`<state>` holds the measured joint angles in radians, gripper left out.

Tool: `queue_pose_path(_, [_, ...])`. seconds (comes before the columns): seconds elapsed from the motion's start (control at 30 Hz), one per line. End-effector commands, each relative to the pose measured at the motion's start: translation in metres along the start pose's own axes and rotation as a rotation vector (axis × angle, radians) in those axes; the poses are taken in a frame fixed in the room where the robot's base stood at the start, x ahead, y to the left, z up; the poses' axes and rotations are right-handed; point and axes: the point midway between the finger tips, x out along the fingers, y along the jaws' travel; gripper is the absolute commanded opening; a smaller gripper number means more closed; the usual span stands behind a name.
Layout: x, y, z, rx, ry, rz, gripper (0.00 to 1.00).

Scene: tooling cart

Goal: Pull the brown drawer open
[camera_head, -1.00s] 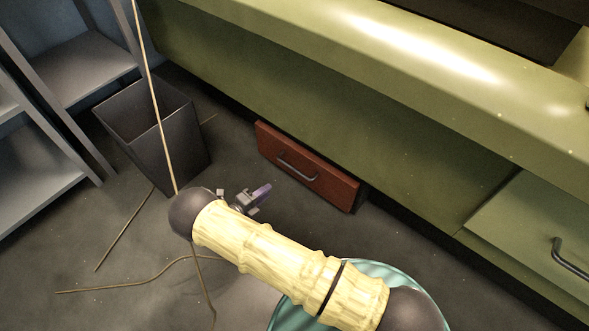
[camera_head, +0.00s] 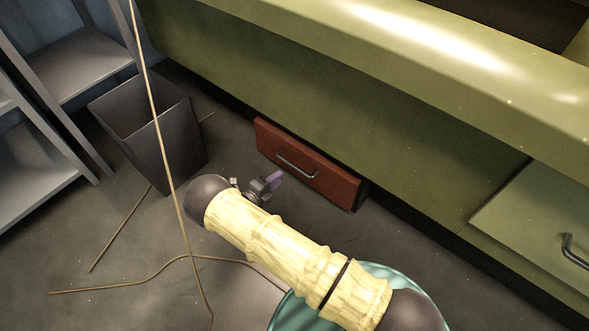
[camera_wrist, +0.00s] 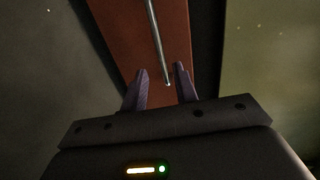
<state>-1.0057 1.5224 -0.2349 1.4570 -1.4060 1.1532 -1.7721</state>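The brown drawer (camera_head: 308,167) is a low reddish-brown front at the foot of the green cart, with a dark metal bar handle (camera_head: 297,166). In the head view my gripper (camera_head: 276,179) is just in front of the drawer, slightly left of and below the handle, partly hidden by my forearm. In the wrist view the drawer front (camera_wrist: 135,30) runs up the middle and the handle (camera_wrist: 157,45) ends between and just beyond my two purple fingertips (camera_wrist: 160,72). The fingers are apart with a gap between them. I cannot tell whether they touch the handle.
The green cart (camera_head: 330,110) overhangs the drawer. A lighter green drawer (camera_head: 530,215) with a handle is at right. A dark bin (camera_head: 150,130) and grey shelves (camera_head: 75,70) stand at left. Thin brown rods or cables (camera_head: 130,285) lie on the floor.

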Motion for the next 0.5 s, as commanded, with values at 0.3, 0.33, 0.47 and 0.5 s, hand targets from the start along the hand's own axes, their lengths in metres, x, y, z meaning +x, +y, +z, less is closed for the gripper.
queue_pose_path(0.3, [0.059, 0.004, -0.001, 0.002, 0.004, -0.001, 0.29])
queue_pose_path(0.33, [0.065, 0.004, -0.001, 0.002, 0.004, -0.001, 0.29])
queue_pose_path(0.47, [0.085, 0.003, -0.001, 0.002, 0.003, -0.001, 0.29])
queue_pose_path(0.5, [0.089, 0.003, -0.001, 0.002, 0.002, -0.001, 0.29])
